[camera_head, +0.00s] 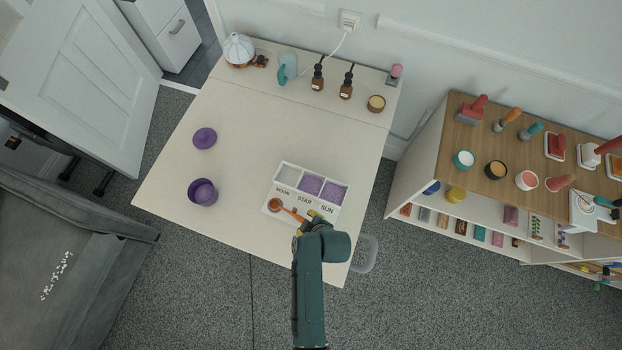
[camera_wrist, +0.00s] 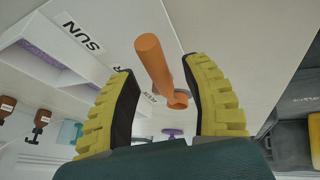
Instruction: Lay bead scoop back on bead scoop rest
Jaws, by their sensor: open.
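The bead scoop (camera_head: 276,204) is orange-brown, with a round bowl at the left and a handle (camera_head: 292,214) slanting down right. It shows at the front of the white bead tray (camera_head: 297,202), which is labelled MOON, STAR and SUN. My gripper (camera_head: 317,215) is at the handle end. In the wrist view the orange handle (camera_wrist: 153,62) runs between the spread yellow fingers of my gripper (camera_wrist: 162,105), with gaps at both sides. I cannot make out the bead scoop rest separately, nor tell whether the scoop touches it.
A purple cup (camera_head: 203,193) and a purple lid (camera_head: 204,138) stand on the left of the table. A shelf (camera_head: 500,150) with tools is at the right. The table centre is clear.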

